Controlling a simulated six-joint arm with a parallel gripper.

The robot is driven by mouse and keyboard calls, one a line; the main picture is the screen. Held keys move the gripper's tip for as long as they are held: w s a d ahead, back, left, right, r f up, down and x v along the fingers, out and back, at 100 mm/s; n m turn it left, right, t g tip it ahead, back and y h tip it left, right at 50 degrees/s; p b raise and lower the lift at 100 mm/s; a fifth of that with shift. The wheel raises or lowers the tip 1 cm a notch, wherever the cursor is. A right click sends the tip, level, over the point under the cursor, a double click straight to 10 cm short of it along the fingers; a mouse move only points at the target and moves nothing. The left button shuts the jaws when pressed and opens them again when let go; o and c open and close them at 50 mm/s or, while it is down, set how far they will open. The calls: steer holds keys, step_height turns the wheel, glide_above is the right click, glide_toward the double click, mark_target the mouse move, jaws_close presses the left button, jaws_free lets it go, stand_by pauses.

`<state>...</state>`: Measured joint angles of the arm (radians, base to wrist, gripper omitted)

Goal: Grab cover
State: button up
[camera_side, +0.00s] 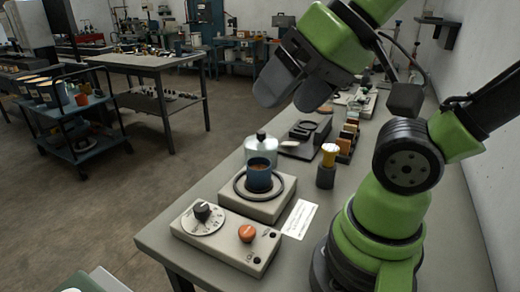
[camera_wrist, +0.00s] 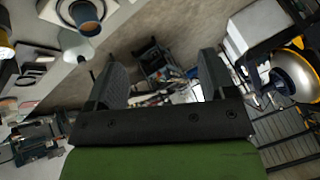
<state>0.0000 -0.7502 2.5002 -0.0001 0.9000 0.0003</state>
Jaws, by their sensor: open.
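My gripper (camera_side: 291,96) is open and empty, raised high above the bench in the side view. In the wrist view its two dark fingers (camera_wrist: 161,78) stand wide apart with only floor and distant furniture between them. A pale, rounded, bottle-like piece with a dark knob (camera_side: 261,142) stands on the bench behind a blue cup (camera_side: 258,180); it may be the cover, but I cannot tell for sure. The cup hides its lower front. The blue cup sits on a round dark ring on a beige unit (camera_side: 282,203). The cup also shows at the wrist view's upper left (camera_wrist: 86,14).
A control box (camera_side: 225,236) with a black dial and orange knob stands at the front. A yellow-topped brush (camera_side: 328,160), wooden blocks (camera_side: 347,140) and a dark tray (camera_side: 305,135) stand farther back. A white label (camera_side: 300,219) lies right of the beige unit. A wall bounds the right.

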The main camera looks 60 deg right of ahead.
stand_by(0.3)
steer(key=c, duration=0.3)
steer(key=m+g+h, duration=0.2)
steer(key=m+g, duration=0.4)
steer(key=m, duration=2.8)
glide_above(261, 132)
steer(key=s, duration=0.1)
steer(key=f, duration=1.3)
steer(key=shift+s+d+f, duration=0.1)
steer(key=shift+d+f, duration=0.15)
steer(key=shift+f, duration=0.1)
steer(key=shift+c, duration=0.2)
steer(key=f, duration=0.3)
steer(key=shift+w+f, duration=0.2)
steer(key=shift+f, duration=0.05)
steer(key=shift+w+a+f, duration=0.1)
steer(key=shift+w+f, duration=0.1)
steer(key=shift+f, duration=1.3)
steer(key=shift+w+a+f, duration=0.1)
steer(key=shift+w+f, duration=0.1)
steer(key=shift+f, duration=1.25)
